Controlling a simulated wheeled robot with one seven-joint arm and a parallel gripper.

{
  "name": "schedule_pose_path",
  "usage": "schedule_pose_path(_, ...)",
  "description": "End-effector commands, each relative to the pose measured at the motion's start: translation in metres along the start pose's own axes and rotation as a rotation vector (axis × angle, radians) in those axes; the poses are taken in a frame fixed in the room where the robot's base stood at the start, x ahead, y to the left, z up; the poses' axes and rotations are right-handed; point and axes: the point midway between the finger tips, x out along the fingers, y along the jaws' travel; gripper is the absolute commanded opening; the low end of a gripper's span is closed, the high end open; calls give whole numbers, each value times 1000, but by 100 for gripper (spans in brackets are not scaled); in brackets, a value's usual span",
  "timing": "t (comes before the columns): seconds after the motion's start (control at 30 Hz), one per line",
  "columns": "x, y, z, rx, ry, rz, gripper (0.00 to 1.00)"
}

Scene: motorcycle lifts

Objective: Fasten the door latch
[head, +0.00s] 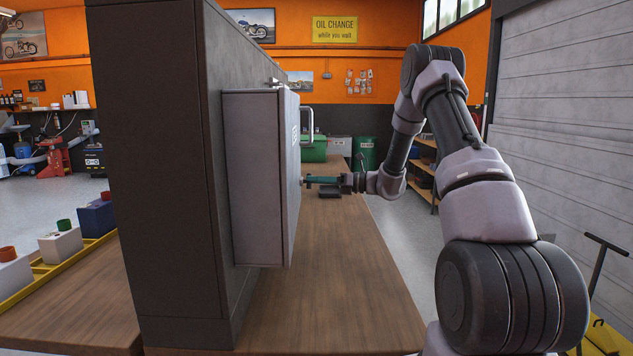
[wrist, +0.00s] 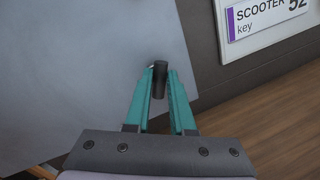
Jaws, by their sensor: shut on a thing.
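A grey metal cabinet (head: 255,180) is mounted on the side of a dark upright panel. Its door (head: 291,190) is seen nearly edge-on in the head view and looks closed or nearly so; I cannot tell which. In the wrist view the grey door face (wrist: 80,80) fills the left. A short dark cylindrical latch knob (wrist: 160,82) stands on it. My gripper (wrist: 161,72) has its green fingers on both sides of the knob and is shut on it. In the head view my gripper (head: 308,181) reaches the door from the right. The latch's inner parts are hidden.
The dark panel (head: 160,150) stands on a wooden bench (head: 330,300). A bright bar handle (head: 308,125) sticks out above my gripper. A "SCOOTER key" sign (wrist: 265,20) is on the dark wall beside the door. A green cylinder (head: 314,150) lies farther back. Floor is open behind the bench.

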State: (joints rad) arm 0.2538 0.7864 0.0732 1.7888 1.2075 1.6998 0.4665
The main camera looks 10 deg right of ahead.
Motion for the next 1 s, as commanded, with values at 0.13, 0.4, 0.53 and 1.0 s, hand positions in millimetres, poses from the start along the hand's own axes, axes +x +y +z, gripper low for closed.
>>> schedule_pose_path(0.13, -1, 0, 0, -105, -23, 10, 0)
schedule_pose_path(0.4, -1, 1, -2, -381, -78, 36, 0)
schedule_pose_path(0.53, -1, 1, -2, -440, -89, 42, 0)
schedule_pose_path(1.0, -1, 2, -3, -449, -89, 43, 52)
